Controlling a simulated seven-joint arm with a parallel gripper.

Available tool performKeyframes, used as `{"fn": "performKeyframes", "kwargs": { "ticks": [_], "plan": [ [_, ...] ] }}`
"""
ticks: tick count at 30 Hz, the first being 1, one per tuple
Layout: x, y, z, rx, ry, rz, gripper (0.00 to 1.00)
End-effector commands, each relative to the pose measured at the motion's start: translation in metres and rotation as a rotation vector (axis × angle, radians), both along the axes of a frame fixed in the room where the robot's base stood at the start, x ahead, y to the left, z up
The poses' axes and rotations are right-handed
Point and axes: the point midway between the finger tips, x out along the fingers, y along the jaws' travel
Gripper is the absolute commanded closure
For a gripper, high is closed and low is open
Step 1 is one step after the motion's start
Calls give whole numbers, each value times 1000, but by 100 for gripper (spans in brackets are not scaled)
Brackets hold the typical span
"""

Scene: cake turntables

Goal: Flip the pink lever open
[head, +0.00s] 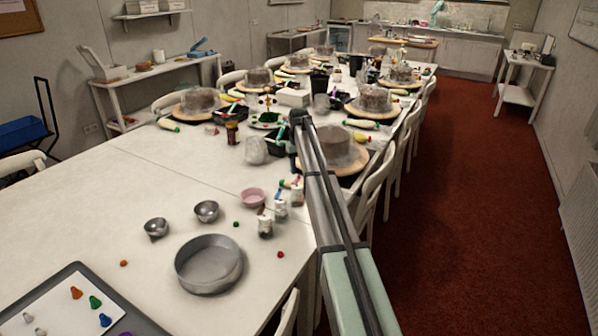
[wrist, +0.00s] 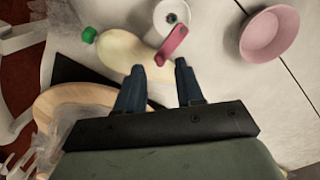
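The pink lever (wrist: 174,44) shows in the wrist view as a short pink bar with a dark spot. It lies over the edge of a white round object (wrist: 178,14) and a pale yellow bottle-like piece (wrist: 122,48) with a green end. My gripper (wrist: 159,67) is open and empty, its two dark blue fingers apart. The lever is just beyond the fingertips, nearer the right finger; I cannot tell the height gap. In the head view, my gripper (head: 292,153) hangs above the right side of the table; the lever is too small to make out surely there.
A pink bowl (wrist: 269,34) stands right of the lever in the wrist view. A round wooden board (wrist: 52,103) is at left. In the head view, small jars (head: 265,226), metal bowls (head: 206,210) and a round pan (head: 207,263) stand nearer.

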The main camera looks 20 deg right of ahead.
Motion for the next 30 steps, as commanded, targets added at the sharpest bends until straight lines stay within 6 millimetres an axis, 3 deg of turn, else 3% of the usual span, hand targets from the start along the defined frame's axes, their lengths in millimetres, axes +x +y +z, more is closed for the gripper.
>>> {"fn": "performKeyframes", "kwargs": {
  "ticks": [15, 21, 30],
  "plan": [
    [1, 0, 95, 0, -2, 0, 63],
    [0, 0, 114, 0, -1, 0, 63],
    [0, 0, 119, 0, 0, 0, 63]
  ]
}}
